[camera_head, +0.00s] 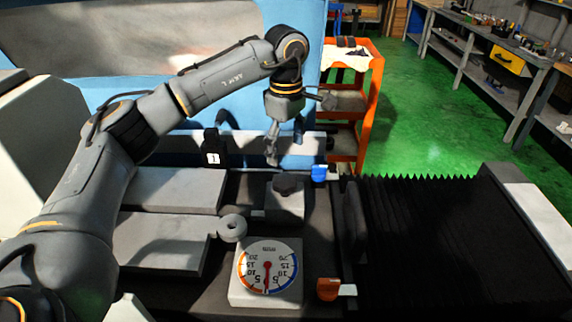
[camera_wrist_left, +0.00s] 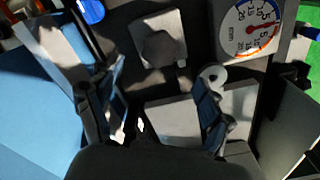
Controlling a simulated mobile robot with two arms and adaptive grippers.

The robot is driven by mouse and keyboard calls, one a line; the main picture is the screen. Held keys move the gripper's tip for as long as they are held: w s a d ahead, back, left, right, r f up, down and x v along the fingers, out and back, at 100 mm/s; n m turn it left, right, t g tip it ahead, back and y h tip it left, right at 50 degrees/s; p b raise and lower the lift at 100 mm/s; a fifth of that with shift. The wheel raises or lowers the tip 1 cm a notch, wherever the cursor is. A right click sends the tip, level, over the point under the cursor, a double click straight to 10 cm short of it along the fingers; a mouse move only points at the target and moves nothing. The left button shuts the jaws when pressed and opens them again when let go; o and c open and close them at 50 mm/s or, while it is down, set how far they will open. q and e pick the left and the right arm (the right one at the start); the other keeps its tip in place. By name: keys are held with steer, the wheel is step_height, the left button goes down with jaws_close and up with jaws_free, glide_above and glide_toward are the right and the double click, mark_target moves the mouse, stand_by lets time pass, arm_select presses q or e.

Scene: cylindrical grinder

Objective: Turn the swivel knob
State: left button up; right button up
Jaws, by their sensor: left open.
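A dark, many-sided knob (camera_head: 287,184), likely the swivel knob, sits on a light grey block (camera_head: 285,208) on the machine bed. In the left wrist view the knob (camera_wrist_left: 161,48) shows on its pale plate, beyond the fingertips. My left gripper (camera_head: 272,152) points down, above and slightly left of the knob and apart from it. In the left wrist view its two blue-padded fingers (camera_wrist_left: 160,88) are spread with nothing between them. My right gripper is in no frame.
A round dial gauge (camera_head: 267,266) and a grey ring (camera_head: 232,228) lie nearer than the knob. A blue-capped part (camera_head: 319,174) is close on the right, an orange one (camera_head: 328,289) nearer. Black bellows (camera_head: 440,240) fill the right; an orange cart (camera_head: 372,100) stands behind.

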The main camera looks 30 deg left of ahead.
arm_select(q)
steer(key=shift+r, duration=1.55)
